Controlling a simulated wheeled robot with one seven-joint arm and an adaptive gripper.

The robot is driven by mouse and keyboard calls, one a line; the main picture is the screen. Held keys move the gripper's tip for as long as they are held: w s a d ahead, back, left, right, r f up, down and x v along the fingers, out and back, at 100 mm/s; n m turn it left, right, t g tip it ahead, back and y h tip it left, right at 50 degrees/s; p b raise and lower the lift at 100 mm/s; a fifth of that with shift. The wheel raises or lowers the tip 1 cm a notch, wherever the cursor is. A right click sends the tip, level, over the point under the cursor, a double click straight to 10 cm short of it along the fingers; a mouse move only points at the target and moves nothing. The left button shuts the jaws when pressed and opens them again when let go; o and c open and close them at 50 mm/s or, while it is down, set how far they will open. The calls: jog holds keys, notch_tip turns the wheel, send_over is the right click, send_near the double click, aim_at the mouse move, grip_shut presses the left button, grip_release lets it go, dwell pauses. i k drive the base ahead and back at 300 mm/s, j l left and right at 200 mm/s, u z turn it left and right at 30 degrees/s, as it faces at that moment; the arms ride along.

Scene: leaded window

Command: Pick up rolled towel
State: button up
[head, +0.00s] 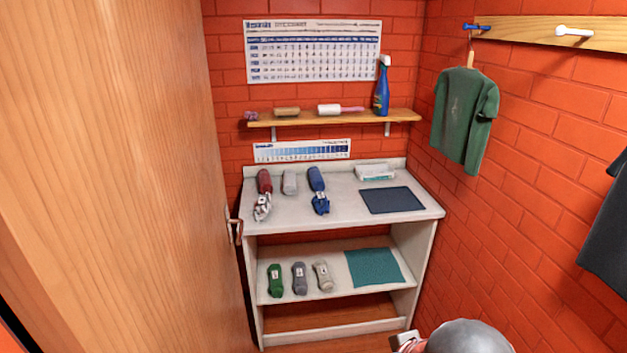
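Several rolled cloth items that could be towels lie on a white shelf unit in the head view. On its top are a dark red roll (264,181), a light grey roll (290,182) and a blue roll (316,179). On the lower shelf are a green roll (275,280), a grey roll (299,278) and a beige roll (322,276), side by side with small labels. Part of my arm shows at the bottom edge, apart from the rolls. My gripper's fingers cannot be made out.
A wooden door (120,150) fills the left side. A dark mat (391,200) and white box (375,172) occupy the unit's top right; a teal mat (374,267) lies below. A wall shelf (350,118) holds a blue spray bottle (382,90). A green shirt (464,115) hangs right.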

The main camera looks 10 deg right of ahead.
aim_at(265, 184)
jog(key=i+l, duration=0.15)
jog(key=i, duration=0.8)
jog(key=i+l+z, duration=0.1)
jog(key=i, duration=0.8)
jog(key=i+j, duration=0.1)
jog(key=i, duration=0.25)
